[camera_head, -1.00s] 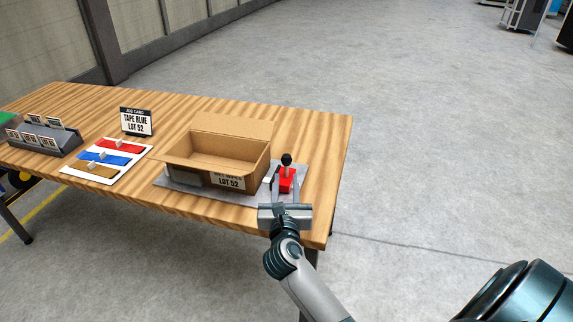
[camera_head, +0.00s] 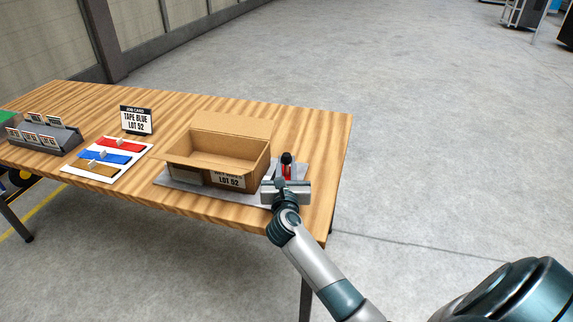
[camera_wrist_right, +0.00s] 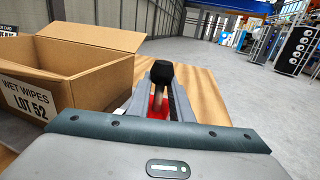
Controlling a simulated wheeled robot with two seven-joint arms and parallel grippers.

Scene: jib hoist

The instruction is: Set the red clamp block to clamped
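The red clamp block (camera_head: 286,173) stands on the grey plate at the right end of the table, just right of the open cardboard box (camera_head: 222,160). Its lever with a black knob (camera_head: 287,158) stands up. My right gripper (camera_head: 286,180) is at the block from the near side. In the right wrist view the knob (camera_wrist_right: 161,72) and its stem show between the two fingers (camera_wrist_right: 162,100), with red of the block (camera_wrist_right: 157,108) below. The fingers look apart; contact with the stem cannot be made out. My left gripper is not in view.
The box bears a "WET WIPES LOT 52" label (camera_wrist_right: 28,98). A job card (camera_head: 136,121), a board with red, blue and brown strips (camera_head: 66,170) and a grey rack (camera_head: 42,137) stand to the left. The table's right edge is close by; floor beyond is clear.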

